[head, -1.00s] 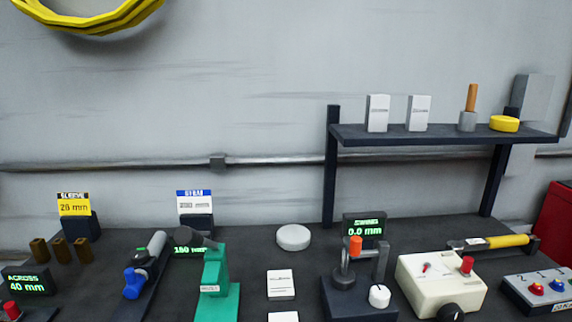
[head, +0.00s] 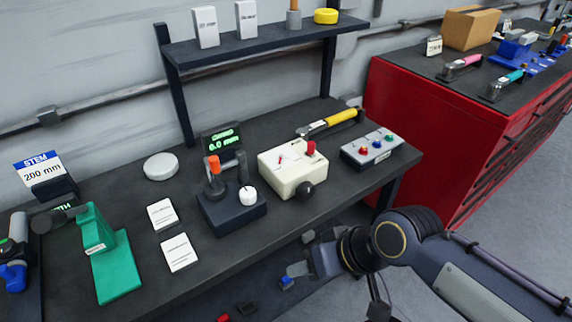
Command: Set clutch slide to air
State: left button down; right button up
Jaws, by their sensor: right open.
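No part that I can make out is labelled as a clutch slide or marked air. A cream box (head: 292,170) on the dark bench has a red knob, a small red pointer and a black ball knob at its front. My right gripper (head: 299,258) is below and in front of the bench's front edge. It is open, empty and apart from the cream box. My left gripper is out of view.
A grey button box (head: 372,148) and yellow-handled tool (head: 340,117) are to the right. A green stand (head: 117,265) is at left; a red cabinet (head: 420,135) is beyond the bench.

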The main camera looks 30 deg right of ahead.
aim_at(310, 151)
jog(key=z, duration=1.25)
